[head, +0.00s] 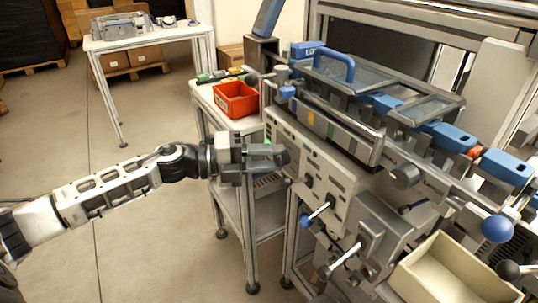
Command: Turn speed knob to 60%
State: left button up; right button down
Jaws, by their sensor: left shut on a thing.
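My left gripper (279,157) reaches in from the left and is shut at the left end of the machine's front panel (315,168). Its fingers are closed on a small dark knob there, which I take to be the speed knob. The fingers hide most of the knob, so its pointer and any scale cannot be read. A larger dark round knob (405,176) sits farther right on the machine, apart from the gripper. My right gripper is not in view.
A red bin (236,99) stands on a side table behind my left gripper. Levers with a blue grip (317,215) and dark ball ends stick out below the panel. An open cream tray (445,272) is at the lower right. The floor at left is clear.

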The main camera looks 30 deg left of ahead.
pick_arm(q)
jog(key=shift+m, duration=0.6)
jog(key=shift+y, duration=0.3)
jog(key=o, duration=1)
jog(key=shift+c, duration=0.2)
jog(key=v, duration=1.6)
jog(key=shift+p, duration=0.35)
